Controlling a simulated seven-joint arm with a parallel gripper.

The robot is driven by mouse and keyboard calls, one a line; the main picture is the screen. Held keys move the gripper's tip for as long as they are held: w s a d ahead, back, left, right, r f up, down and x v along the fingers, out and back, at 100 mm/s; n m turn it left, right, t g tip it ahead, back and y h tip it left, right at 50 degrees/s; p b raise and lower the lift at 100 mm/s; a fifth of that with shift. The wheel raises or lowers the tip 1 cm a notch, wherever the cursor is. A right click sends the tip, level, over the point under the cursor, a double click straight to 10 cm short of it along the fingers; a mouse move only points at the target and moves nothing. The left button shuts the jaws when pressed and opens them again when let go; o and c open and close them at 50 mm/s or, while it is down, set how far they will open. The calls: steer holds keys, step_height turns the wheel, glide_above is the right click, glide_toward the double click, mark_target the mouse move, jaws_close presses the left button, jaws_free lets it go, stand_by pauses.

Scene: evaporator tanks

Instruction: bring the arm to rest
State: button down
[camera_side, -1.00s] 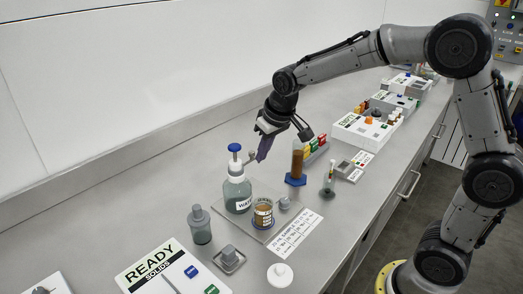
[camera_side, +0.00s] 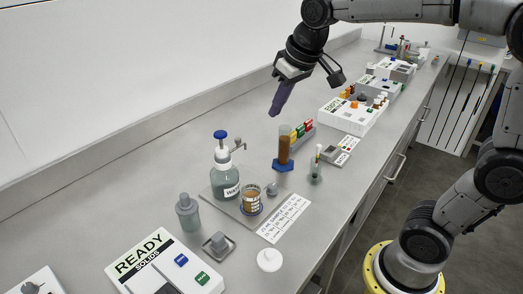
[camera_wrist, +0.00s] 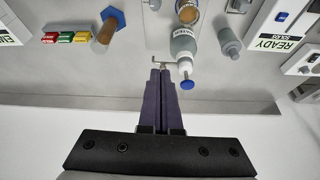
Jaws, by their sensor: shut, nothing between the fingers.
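My gripper (camera_side: 273,113) is up in the air above the back part of the bench in the side view, fingers pointing down. Its purple fingers are together and empty, as the wrist view shows (camera_wrist: 161,72). It is apart from everything on the bench. The water bottle (camera_side: 224,180) with its blue cap stands on a grey tray to the lower left of it. In the wrist view the bottle (camera_wrist: 183,45) appears just beyond the fingertips, at a lower level.
A cylinder of brown liquid (camera_side: 284,148) stands on a blue foot below my gripper. A jar (camera_side: 250,200), a grey bottle (camera_side: 188,212) and a READY solids box (camera_side: 150,262) stand nearer. White boxes (camera_side: 348,117) line the bench to the right. The back of the bench is clear.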

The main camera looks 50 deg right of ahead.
steer(key=s+a+r+t, duration=0.1)
steer(key=s+r, duration=0.1)
steer(key=s, duration=0.8)
steer(key=s+f+n, duration=0.1)
steer(key=s+f, duration=0.7)
steer(key=s, duration=0.1)
steer(key=shift+s+a+f, duration=0.15)
steer(key=shift+s+a, duration=0.15)
steer(key=shift+s, duration=0.1)
stand_by(1.2)
